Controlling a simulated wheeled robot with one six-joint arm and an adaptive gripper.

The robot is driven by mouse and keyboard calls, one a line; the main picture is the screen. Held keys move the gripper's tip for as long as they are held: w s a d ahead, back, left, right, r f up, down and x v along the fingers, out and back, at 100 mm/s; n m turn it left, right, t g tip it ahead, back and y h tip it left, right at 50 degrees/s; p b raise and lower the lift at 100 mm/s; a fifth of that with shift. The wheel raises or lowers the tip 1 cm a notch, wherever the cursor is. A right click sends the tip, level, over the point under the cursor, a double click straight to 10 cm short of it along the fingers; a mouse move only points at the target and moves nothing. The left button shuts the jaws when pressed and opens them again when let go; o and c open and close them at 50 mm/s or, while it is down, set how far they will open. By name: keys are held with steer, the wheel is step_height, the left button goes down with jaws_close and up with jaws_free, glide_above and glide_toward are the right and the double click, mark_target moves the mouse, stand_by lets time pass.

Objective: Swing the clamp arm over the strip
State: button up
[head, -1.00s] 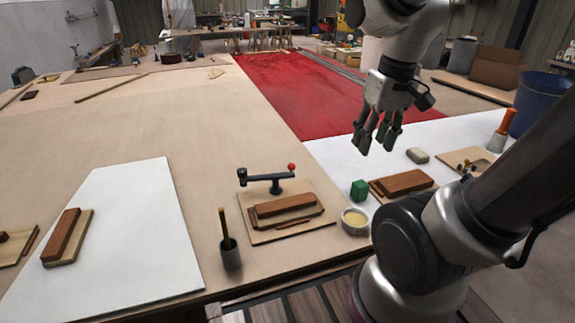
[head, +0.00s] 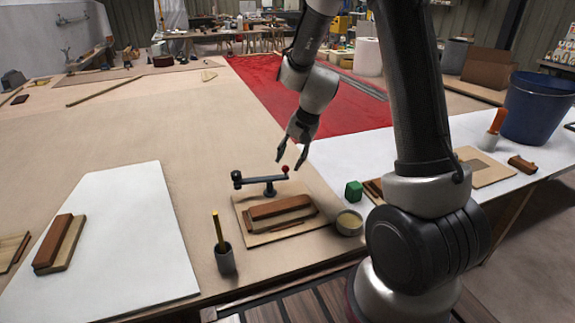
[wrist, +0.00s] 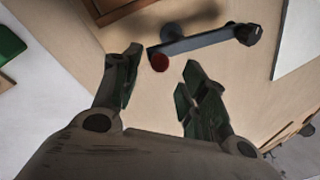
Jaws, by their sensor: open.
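The clamp arm (head: 262,179) is a dark bar on a short post, with a red ball knob (head: 285,169) at its right end and a dark block at its left end. It stands at the back edge of a wooden board. On the board lies a reddish-brown wood block (head: 280,207) with a thin strip (head: 275,227) along its front. My gripper (head: 291,163) is open and empty, with its fingertips just above and around the red knob. In the wrist view the knob (wrist: 159,62) sits between and slightly beyond the two open fingers, and the bar (wrist: 205,42) runs up to the right.
A white sheet with a wood block (head: 60,242) lies at left. The table behind the clamp is clear.

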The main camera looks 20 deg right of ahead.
mark_target(287, 167)
steer(key=shift+x, duration=1.7)
jaws_close()
